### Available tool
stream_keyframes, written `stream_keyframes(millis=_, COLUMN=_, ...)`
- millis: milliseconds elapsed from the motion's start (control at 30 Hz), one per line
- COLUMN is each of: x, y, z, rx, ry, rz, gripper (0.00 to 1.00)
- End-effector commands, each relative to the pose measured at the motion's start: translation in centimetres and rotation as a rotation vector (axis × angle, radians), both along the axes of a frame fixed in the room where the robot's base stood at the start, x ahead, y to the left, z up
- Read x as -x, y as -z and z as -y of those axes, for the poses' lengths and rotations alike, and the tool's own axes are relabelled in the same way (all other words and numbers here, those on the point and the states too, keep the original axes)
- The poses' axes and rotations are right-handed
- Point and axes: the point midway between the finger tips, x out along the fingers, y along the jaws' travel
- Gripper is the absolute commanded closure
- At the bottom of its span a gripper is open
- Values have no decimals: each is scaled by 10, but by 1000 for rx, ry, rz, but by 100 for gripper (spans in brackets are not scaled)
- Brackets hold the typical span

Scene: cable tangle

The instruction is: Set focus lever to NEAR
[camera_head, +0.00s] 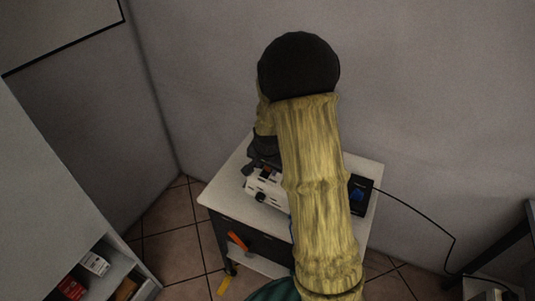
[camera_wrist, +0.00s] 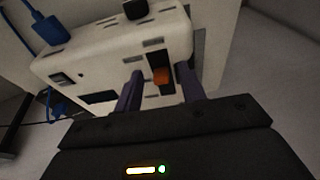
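A white device (camera_wrist: 98,52) fills the upper part of the wrist view, with slots, a black knob (camera_wrist: 135,8) on top and a small orange lever (camera_wrist: 161,76) on its face. My gripper (camera_wrist: 158,80) is open, with one purple finger on each side of the orange lever. I cannot tell whether either finger touches it. No NEAR marking is readable. In the head view the white device (camera_head: 265,189) stands on a small white-topped cart (camera_head: 225,187), partly hidden by my arm.
A blue plug (camera_wrist: 48,28) and cable run into the device's left side. A black box (camera_head: 360,190) with a cable sits on the cart's right. An orange-handled tool (camera_head: 238,241) shows below the cart top. A shelf (camera_head: 122,268) stands at lower left.

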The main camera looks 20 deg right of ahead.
Motion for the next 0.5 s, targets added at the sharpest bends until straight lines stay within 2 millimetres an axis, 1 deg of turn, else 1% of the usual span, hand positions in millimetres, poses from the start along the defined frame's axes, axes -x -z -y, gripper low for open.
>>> stream_keyframes(millis=167, x=6, y=-23, z=-2, rx=1, ry=-1, rz=6, gripper=60)
stream_keyframes(millis=500, x=24, y=-80, z=-7, rx=-1, ry=-3, rz=5, gripper=60)
